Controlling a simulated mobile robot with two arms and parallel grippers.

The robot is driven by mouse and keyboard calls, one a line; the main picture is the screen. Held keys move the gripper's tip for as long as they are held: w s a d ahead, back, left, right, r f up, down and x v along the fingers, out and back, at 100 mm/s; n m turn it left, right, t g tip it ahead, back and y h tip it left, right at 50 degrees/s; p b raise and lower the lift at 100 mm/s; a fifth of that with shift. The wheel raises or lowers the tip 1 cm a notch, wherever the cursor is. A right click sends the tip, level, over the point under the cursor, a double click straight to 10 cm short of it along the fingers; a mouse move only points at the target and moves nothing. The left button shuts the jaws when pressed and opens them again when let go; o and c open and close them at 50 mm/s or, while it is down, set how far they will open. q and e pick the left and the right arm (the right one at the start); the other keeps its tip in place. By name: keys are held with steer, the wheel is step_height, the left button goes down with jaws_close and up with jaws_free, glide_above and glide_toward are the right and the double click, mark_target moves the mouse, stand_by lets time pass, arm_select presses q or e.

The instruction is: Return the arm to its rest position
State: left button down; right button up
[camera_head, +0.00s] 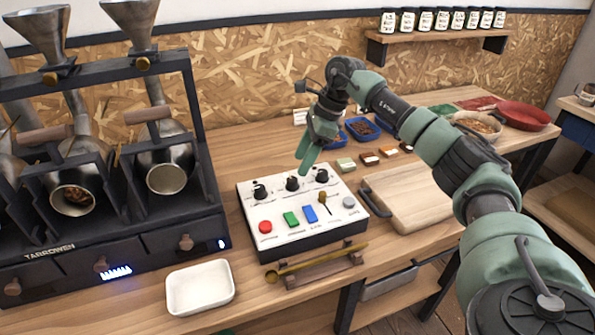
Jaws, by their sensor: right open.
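My right arm (435,135) comes in from the lower right, is green and dark grey, and bends over the wooden table. My right gripper (307,168) points down and hangs above the back of the white control box (262,212). Its green fingertips appear just behind the knobs, with nothing seen between them. I cannot tell how far above the box they are. My left gripper is not in the picture.
A black roaster (160,241) stands at the left, with a white tray (200,287) in front. A brass scoop (318,261) lies on a wooden rest. A cutting board (408,195), blue bowls (362,130) and a red bowl (523,116) are at the right.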

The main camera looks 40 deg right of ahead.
steer(key=shift+v, duration=0.9)
steer(key=shift+r, duration=0.1)
